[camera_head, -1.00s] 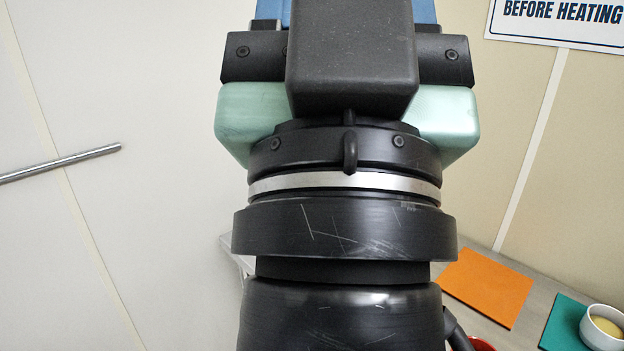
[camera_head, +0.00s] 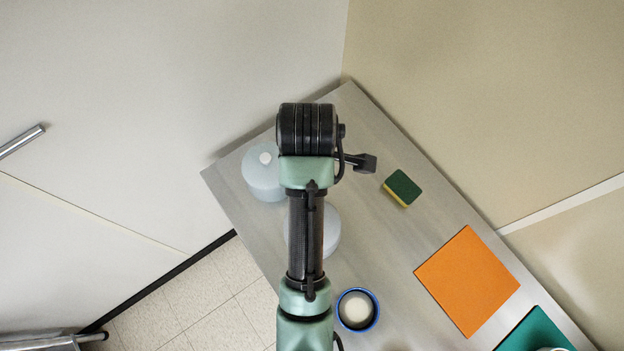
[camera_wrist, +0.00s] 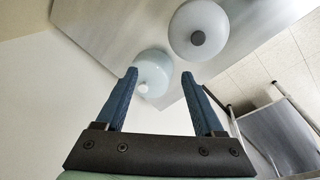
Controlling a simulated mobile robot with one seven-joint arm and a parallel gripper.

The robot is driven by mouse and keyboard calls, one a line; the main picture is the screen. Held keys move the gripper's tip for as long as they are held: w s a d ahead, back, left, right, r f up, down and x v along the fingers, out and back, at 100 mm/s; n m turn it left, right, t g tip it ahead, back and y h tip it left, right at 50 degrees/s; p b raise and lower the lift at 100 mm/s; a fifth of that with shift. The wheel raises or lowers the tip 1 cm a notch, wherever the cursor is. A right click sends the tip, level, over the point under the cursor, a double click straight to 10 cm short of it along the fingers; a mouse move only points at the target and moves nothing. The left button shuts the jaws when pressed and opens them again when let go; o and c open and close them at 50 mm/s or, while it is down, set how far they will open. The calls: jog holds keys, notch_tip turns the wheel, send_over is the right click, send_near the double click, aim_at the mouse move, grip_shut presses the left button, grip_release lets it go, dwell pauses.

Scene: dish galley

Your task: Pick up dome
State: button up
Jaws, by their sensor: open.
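A pale blue dome with a white knob (camera_head: 259,184) stands near the left corner of the grey bench in the head view. In the wrist view this dome (camera_wrist: 155,62) shows beyond and between the fingertips. A whiter dome (camera_head: 331,232) is beside it, partly hidden behind my arm in the head view. In the wrist view this whiter dome (camera_wrist: 206,17) has a dark knob and lies up and right of the fingers. My gripper (camera_wrist: 159,75) is open with nothing between its blue fingers, apparently apart from both domes. Its fingers are hidden in the head view.
The grey bench (camera_head: 385,235) also holds a green and yellow sponge (camera_head: 402,187), a blue-rimmed bowl (camera_head: 374,312), an orange mat (camera_head: 467,280) and a teal mat (camera_head: 535,334). Walls border the bench at the back. Tiled floor (camera_head: 205,288) lies at the left.

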jog(key=s+f, duration=0.1)
jog(key=f, duration=0.1)
jog(key=s+f+n+g, duration=0.1)
jog(key=s+f, duration=0.1)
jog(key=f, duration=0.1)
jog(key=s+f+g+b, duration=0.1)
jog(key=f, duration=0.1)
jog(key=shift+s+d+f+n, duration=0.1)
jog(key=shift+s+f+n, duration=0.2)
jog(key=shift+s+f, duration=0.05)
jog(key=shift+d+f+p, duration=0.2)
jog(key=shift+f+p, duration=0.75)
jog(key=shift+f, duration=2.2)
jog(key=shift+c, duration=0.2)
grip_shut()
